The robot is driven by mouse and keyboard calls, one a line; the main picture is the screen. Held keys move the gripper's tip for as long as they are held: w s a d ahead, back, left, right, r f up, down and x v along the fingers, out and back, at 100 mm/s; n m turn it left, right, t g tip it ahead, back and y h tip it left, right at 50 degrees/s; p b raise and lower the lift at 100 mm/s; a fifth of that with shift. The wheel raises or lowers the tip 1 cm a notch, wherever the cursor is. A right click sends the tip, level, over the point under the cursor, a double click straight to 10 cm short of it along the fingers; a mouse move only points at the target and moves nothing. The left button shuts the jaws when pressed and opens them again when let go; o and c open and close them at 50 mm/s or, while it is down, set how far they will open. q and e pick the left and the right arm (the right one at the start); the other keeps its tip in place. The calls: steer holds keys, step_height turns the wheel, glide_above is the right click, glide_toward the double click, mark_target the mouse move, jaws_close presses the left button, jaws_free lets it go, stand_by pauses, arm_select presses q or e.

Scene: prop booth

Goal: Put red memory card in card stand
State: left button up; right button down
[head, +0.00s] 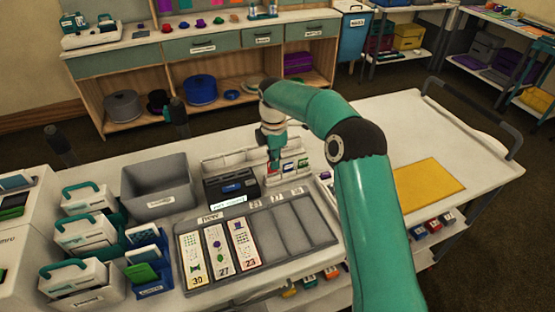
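My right arm reaches over the table from the bottom right, and its gripper (274,162) points down at the white slotted card stand (226,163) near the back edge. A small red card (271,169) shows at the fingertips, partly hidden by them. I cannot tell whether the fingers are closed on it or whether it rests in a slot. A green card (288,167) and a blue card (304,164) stand just to its right. My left gripper is not in view.
A black box (226,195) sits in front of the stand, with a grey bin (160,204) to its left. A grey tray (325,234) holding 3 marked cards lies nearer. White cases (88,233) crowd the left. A yellow mat (429,178) lies right, with clear table beyond.

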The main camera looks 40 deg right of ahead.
steer(key=shift+w+p, duration=0.1)
steer(key=shift+p, duration=0.35)
stand_by(0.6)
steer(key=shift+w+f, duration=0.1)
steer(key=shift+f, duration=0.2)
steer(key=shift+f+b, duration=0.8)
steer(key=shift+f, duration=0.4)
steer(key=c, duration=1.2)
jaws_free()
steer(key=shift+c, duration=0.2)
